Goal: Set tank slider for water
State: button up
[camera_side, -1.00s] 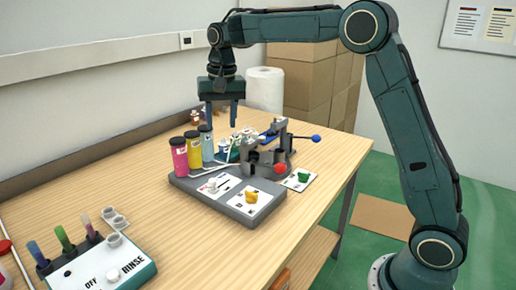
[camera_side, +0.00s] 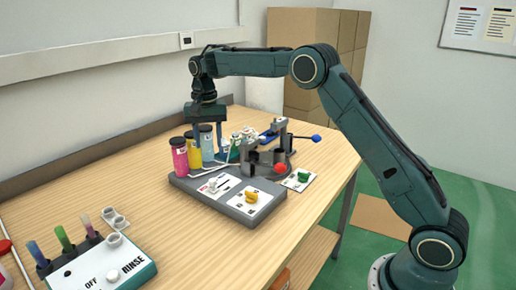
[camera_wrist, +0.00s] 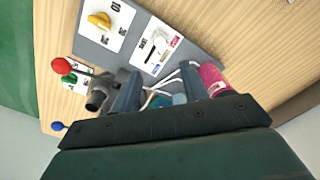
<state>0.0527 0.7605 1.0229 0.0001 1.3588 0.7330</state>
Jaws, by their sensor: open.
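The tank slider (camera_side: 213,184) is a small pale handle on a white card at the left of the grey panel's (camera_side: 183,184) top. In the wrist view, the slider's card (camera_wrist: 157,45) lies beyond the fingertips and shows a dark slot; the setting is too small to read. My gripper (camera_side: 208,148) is open and empty, pointing down by the tanks. In the wrist view, my gripper (camera_wrist: 158,74) has its fingers spread, with a pink tank (camera_wrist: 213,80) beside the right finger.
A yellow knob (camera_side: 251,195) sits right of the slider. A metal press with a red ball (camera_side: 279,169) and blue ball lever (camera_side: 316,138) stands behind. A green knob (camera_side: 303,175) is at right. An OFF/RINSE box (camera_side: 100,272) and coloured tubes occupy the front left.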

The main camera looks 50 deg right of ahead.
aim_at(212, 180)
notch_tip(212, 180, down, 13)
dwell(0.7)
jog(key=shift+c, duration=0.4)
